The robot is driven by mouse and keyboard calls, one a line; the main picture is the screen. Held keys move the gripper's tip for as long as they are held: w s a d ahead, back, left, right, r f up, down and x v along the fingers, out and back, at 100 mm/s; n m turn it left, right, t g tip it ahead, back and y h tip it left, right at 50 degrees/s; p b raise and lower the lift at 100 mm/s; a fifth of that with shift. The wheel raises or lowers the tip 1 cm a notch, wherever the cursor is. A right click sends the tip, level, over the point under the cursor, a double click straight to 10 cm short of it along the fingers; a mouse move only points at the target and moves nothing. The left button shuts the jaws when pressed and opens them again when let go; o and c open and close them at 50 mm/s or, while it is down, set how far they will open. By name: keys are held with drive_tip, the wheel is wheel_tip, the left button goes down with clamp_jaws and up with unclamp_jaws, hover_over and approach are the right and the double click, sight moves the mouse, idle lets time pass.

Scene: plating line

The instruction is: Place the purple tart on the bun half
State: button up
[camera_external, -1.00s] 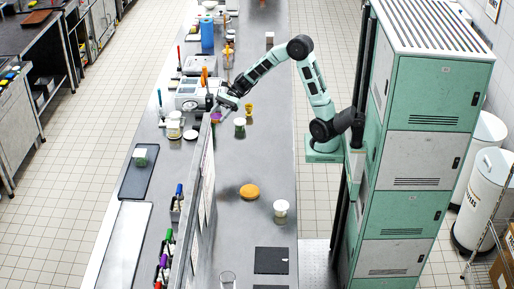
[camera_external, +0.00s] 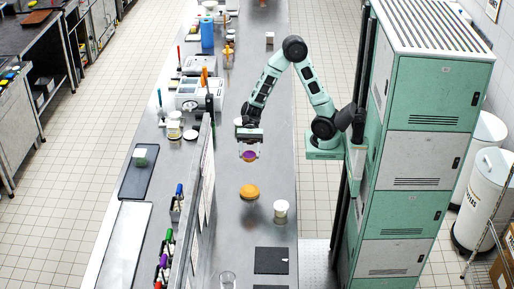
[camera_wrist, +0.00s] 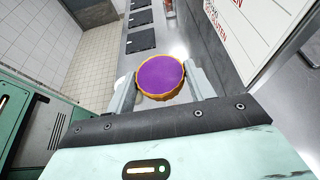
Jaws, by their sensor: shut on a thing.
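The purple tart (camera_external: 249,156) has a purple top and an orange-brown crust. My gripper (camera_external: 249,150) is shut on it and holds it above the counter. In the wrist view the tart (camera_wrist: 160,76) sits between the two fingers of my gripper (camera_wrist: 163,86), purple face toward the camera. The bun half (camera_external: 249,191), round and orange-brown, rests on the counter just nearer the camera than the gripper, apart from the tart. I cannot see the bun half in the wrist view.
A white cup (camera_external: 281,210) stands right of the bun half. Dark mats (camera_external: 271,260) and a clear glass (camera_external: 228,280) lie nearer the camera. An upright panel (camera_external: 203,185) runs along the left. The counter between bun and mats is clear.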

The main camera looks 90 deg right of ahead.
sight(250, 187)
wheel_tip(250, 187, down, 17)
drive_tip(key=shift+f, duration=0.2)
idle(0.5)
drive_tip(key=shift+f, duration=0.2)
drive_tip(key=o, duration=0.7)
drive_tip(key=shift+r, duration=0.15)
